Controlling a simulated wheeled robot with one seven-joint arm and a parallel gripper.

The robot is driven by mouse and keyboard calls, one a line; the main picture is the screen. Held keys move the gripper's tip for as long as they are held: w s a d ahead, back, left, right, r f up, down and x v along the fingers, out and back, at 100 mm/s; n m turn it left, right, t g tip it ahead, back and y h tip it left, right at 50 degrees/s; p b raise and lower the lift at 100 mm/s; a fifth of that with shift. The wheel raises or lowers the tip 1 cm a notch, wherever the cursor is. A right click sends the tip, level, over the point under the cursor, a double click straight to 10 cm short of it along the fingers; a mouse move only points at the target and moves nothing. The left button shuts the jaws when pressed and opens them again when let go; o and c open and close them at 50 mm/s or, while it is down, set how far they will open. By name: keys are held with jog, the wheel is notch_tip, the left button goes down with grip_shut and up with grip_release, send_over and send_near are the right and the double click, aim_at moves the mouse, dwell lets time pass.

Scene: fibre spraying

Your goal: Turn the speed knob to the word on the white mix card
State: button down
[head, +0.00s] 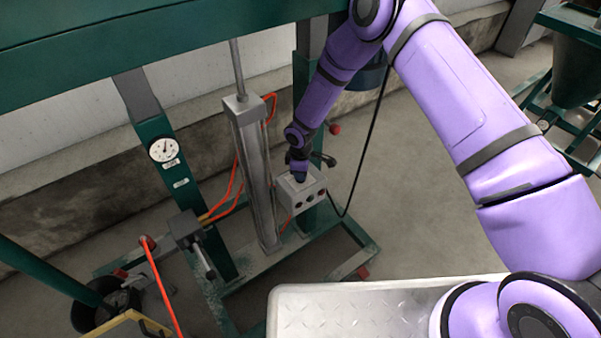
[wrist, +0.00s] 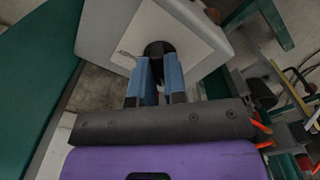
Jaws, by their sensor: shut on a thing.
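The grey control box (head: 313,187) is fixed to the green frame in the middle of the head view, with several dark round controls on its front. In the wrist view the box's pale panel (wrist: 195,45) fills the top. My gripper (wrist: 158,65) has its two blue fingers shut on a black round speed knob (wrist: 157,49) on that panel. The fingers hide part of the knob, and its pointer and labels cannot be read. In the head view my gripper (head: 299,176) reaches down onto the box's top. I cannot make out a white mix card.
A grey cylinder (head: 253,165) stands left of the box, with orange hoses (head: 235,190) beside it. A dial gauge (head: 163,150) is on the green post. A black cable (head: 368,140) hangs at right.

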jog(key=shift+n, duration=0.4)
jog(key=c, duration=1.2)
grip_release()
jog(key=shift+o, duration=0.2)
notch_tip(320, 180, up, 11)
jog(key=shift+f, duration=0.1)
